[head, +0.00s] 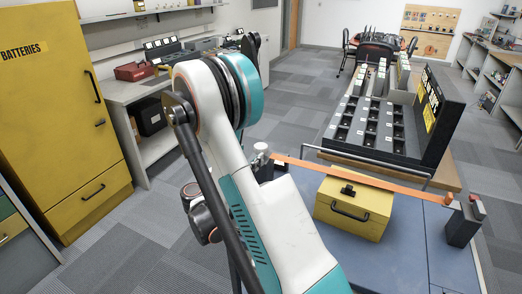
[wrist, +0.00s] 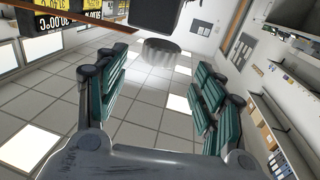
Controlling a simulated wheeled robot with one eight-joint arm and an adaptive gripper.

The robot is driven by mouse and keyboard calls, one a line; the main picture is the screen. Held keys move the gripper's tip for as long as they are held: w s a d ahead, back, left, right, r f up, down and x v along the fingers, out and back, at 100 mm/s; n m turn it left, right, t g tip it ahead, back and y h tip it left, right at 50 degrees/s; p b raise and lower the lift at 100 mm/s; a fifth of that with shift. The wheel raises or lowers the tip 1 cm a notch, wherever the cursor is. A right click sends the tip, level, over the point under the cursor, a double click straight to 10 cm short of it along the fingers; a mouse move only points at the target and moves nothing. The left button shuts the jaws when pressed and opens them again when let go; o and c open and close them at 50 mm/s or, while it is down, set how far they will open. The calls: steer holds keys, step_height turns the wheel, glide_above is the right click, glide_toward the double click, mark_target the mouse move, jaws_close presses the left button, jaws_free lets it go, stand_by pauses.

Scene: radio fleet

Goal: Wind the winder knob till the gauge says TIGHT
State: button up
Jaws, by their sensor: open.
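A silver ribbed knob (wrist: 160,52), which looks like the winder knob, sticks out from a dark block (wrist: 167,14) in the wrist view. My gripper (wrist: 160,88) is open, with one green-padded finger on each side. The knob shows between and beyond the fingertips, with nothing held; I cannot tell how far off it is. In the head view a silver knob (head: 261,149) tops the post at the strap's left end. An orange strap (head: 370,181) runs over a yellow case (head: 352,212). My arm hides the gripper there. I cannot read any gauge.
The case stands on a blue bench top (head: 412,247). A dark post with a red top (head: 464,222) stands at the strap's right end. A sorting rack (head: 372,125) is behind. A yellow batteries cabinet (head: 55,110) stands left. Carpet floor between is clear.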

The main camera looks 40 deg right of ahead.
steer(key=b+x, duration=0.1)
steer(key=x, duration=0.7)
steer(key=shift+b, duration=0.4)
steer(key=shift+a, duration=0.1)
steer(key=c, duration=1.1)
